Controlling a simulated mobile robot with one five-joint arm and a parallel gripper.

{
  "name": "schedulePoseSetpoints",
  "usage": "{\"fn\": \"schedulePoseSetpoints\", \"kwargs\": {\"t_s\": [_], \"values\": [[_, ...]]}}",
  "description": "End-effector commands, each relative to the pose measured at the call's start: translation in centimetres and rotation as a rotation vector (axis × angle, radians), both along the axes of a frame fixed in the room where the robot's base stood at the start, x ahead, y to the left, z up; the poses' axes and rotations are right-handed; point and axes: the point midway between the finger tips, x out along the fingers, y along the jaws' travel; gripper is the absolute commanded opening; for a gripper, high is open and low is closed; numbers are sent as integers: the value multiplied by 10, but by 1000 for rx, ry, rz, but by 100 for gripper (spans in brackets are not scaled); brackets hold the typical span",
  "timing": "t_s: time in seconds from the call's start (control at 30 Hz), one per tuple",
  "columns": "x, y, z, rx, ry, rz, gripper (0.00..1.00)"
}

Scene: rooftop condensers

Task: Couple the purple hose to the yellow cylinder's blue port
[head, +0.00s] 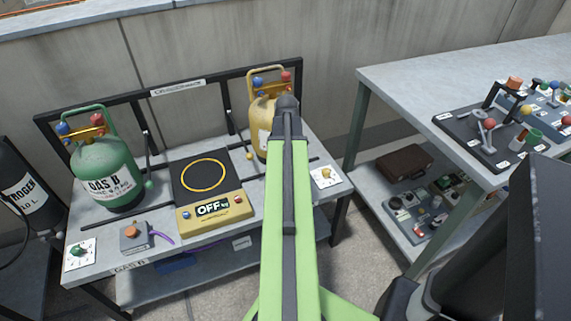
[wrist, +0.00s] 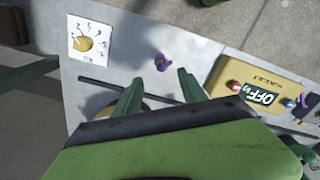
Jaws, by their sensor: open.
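The yellow cylinder (head: 261,121) stands at the back right of the left bench, partly hidden by my arm. A blue knob (head: 257,83) and a red knob (head: 286,77) show at its top; I cannot make out the blue port itself. A purple hose piece (head: 163,238) lies at the bench front beside a grey box. In the wrist view, a small purple piece (wrist: 161,63) is on the bench just beyond my gripper (wrist: 160,77). Whether it is the hose's end is unclear. My gripper is open, with nothing seen between its fingers. My arm hides it in the head view.
A green cylinder (head: 104,172) stands at the bench's left. A scale reading OFF (head: 208,190) lies between the cylinders. A dial plate (head: 326,177) is at the right front, another (head: 80,254) at the left front. A second bench (head: 440,78) with fittings stands right.

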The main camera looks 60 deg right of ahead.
Motion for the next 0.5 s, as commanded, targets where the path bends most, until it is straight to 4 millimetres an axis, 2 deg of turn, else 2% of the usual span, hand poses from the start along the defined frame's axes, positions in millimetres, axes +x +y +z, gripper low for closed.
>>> {"fn": "schedulePoseSetpoints", "kwargs": {"t_s": [0.03,0.5], "values": [[0,0,-23,0,0,0,49],[0,0,-116,0,0,0,49]]}}
